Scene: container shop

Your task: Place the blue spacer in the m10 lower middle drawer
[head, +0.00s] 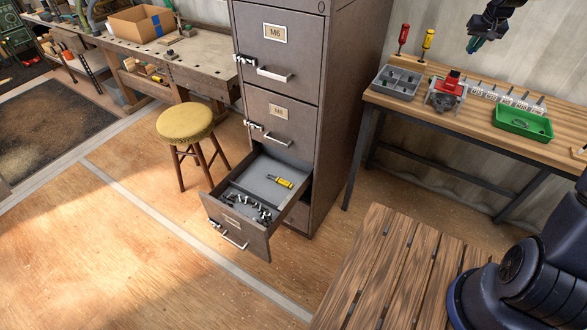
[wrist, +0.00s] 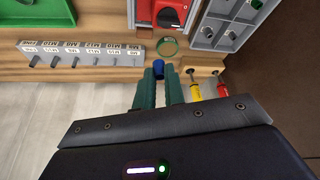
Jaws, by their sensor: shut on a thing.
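The blue spacer (wrist: 158,68) is between the green fingertips of my gripper (wrist: 160,85) in the wrist view. My gripper is shut on it. In the head view my gripper (head: 475,44) hangs at the upper right, above the back of the workbench; the spacer is too small to make out there. A lower drawer (head: 213,207) of the tall brown cabinet is pulled open, left of and well below my gripper. It holds a yellow-handled tool and several dark bolts or small parts. The label on its front is too small to read.
The workbench (head: 470,104) carries a grey divided tray (head: 397,83), a red device (head: 446,92), a labelled peg rack (head: 500,97), a green tray (head: 522,122) and upright screwdrivers. A stool (head: 185,122) stands left of the cabinet (head: 340,100). A slatted table (head: 400,270) lies in front.

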